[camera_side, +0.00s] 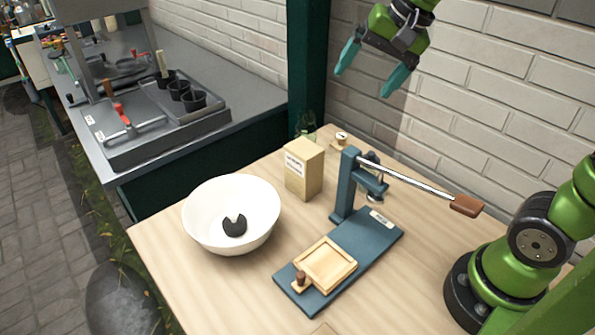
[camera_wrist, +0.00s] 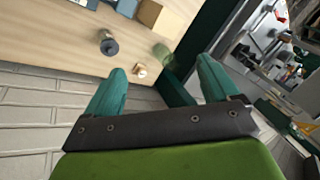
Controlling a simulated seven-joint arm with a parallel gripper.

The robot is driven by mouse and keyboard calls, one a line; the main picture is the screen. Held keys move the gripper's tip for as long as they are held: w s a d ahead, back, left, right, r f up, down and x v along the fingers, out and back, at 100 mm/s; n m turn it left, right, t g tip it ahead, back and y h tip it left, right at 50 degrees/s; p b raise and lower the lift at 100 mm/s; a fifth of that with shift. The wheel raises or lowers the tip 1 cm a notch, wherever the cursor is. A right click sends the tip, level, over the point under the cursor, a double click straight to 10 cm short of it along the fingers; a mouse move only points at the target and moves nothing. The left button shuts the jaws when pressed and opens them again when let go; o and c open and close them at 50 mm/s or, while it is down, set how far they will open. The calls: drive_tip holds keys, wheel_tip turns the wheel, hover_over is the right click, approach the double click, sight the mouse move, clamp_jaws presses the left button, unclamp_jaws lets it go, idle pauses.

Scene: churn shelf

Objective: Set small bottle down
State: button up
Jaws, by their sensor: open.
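A small translucent green bottle (camera_side: 305,124) stands at the back edge of the table, behind the carton and partly hidden by it. In the wrist view a green rounded thing (camera_wrist: 162,54), probably the same bottle, shows near the table edge between my fingers. My gripper (camera_side: 370,70) is open and empty, high above the back of the table by the brick wall. Its teal fingers also show spread in the wrist view (camera_wrist: 163,72). The gripper is well apart from the bottle, above and to its right in the side view.
A tan carton (camera_side: 304,167), a blue lever press (camera_side: 372,238) with a wooden frame (camera_side: 327,264) and a white bowl (camera_side: 205,217) holding a dark piece (camera_side: 235,226) stand on the table. A small pale round item (camera_side: 341,140) lies behind. A green post (camera_side: 306,60) stands at the back.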

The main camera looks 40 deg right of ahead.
drive_tip(key=s+a+f+n+t, duration=0.2)
drive_tip(key=s+f+n, duration=0.3)
drive_tip(key=s, duration=0.6)
drive_tip(key=shift+f+n, duration=0.3)
drive_tip(key=shift+f, duration=0.2)
